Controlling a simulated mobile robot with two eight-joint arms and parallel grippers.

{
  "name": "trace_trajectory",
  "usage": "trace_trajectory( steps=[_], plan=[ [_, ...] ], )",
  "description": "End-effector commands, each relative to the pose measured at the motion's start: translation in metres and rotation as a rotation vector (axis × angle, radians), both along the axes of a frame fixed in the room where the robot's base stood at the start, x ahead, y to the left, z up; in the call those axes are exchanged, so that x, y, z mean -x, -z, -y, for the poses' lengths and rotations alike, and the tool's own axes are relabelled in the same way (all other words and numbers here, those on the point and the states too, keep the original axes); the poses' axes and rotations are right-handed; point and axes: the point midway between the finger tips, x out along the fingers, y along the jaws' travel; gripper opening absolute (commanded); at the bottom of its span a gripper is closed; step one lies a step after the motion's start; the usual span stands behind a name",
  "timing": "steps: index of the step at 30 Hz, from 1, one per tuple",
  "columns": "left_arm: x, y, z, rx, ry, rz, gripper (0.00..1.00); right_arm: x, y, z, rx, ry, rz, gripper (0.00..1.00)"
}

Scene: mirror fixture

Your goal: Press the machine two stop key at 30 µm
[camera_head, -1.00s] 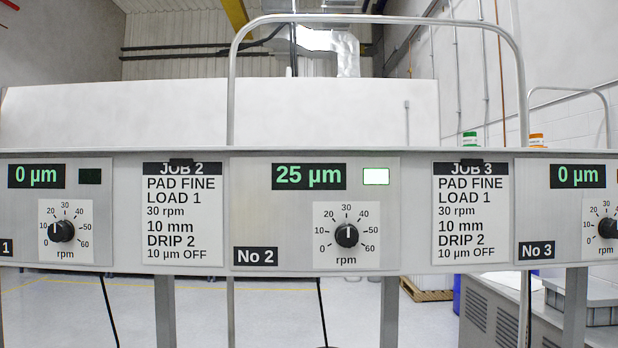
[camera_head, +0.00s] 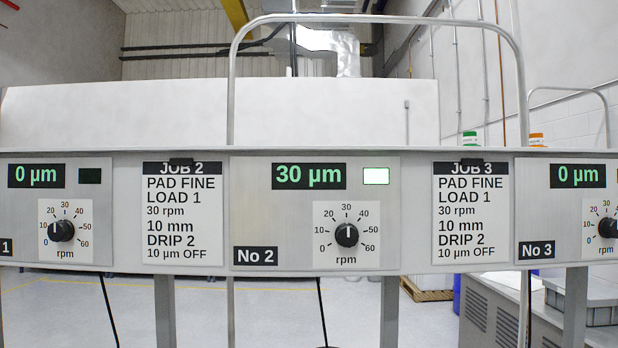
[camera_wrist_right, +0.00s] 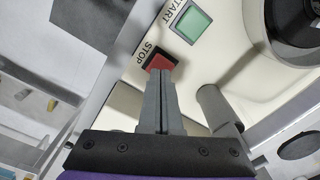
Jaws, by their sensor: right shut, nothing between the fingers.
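The No 2 panel's display (camera_head: 309,176) reads 30 µm in the head view, and the lamp (camera_head: 376,176) beside it is lit white-green. The No 2 rpm dial (camera_head: 346,236) points near 30. In the right wrist view, the red STOP key (camera_wrist_right: 160,63) sits beside the green START key (camera_wrist_right: 191,24). My right gripper (camera_wrist_right: 160,75) is shut and empty, its tips at the near edge of the STOP key and covering part of it. I cannot tell whether they touch it. My left gripper is in neither view.
The No 1 display (camera_head: 36,176) and No 3 display (camera_head: 577,176) both read 0 µm. Job cards for JOB 2 (camera_head: 183,214) and JOB 3 (camera_head: 471,213) hang on the panel rail. A grey post (camera_wrist_right: 218,108) stands right of my right fingers.

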Motion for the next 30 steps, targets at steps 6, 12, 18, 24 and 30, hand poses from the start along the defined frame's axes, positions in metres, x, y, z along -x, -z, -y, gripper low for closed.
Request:
trace_trajectory(
  steps=[6, 12, 18, 24, 30],
  plan=[
    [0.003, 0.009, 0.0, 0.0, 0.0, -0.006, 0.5, 0.001, 0.012, 0.0, 0.0, 0.0, -0.001, 0.0],
    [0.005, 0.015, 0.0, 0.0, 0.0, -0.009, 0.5, 0.0, 0.02, 0.0, 0.001, 0.0, -0.001, 0.0],
    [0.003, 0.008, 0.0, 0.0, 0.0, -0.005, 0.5, 0.0, 0.01, 0.0, 0.0, 0.0, 0.0, 0.0],
    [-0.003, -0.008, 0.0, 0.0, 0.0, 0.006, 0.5, -0.001, -0.011, 0.0, 0.0, 0.0, 0.002, 0.0],
    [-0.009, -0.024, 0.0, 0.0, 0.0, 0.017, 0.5, -0.001, -0.031, 0.0, 0.0, 0.0, 0.002, 0.0]
  ],
)
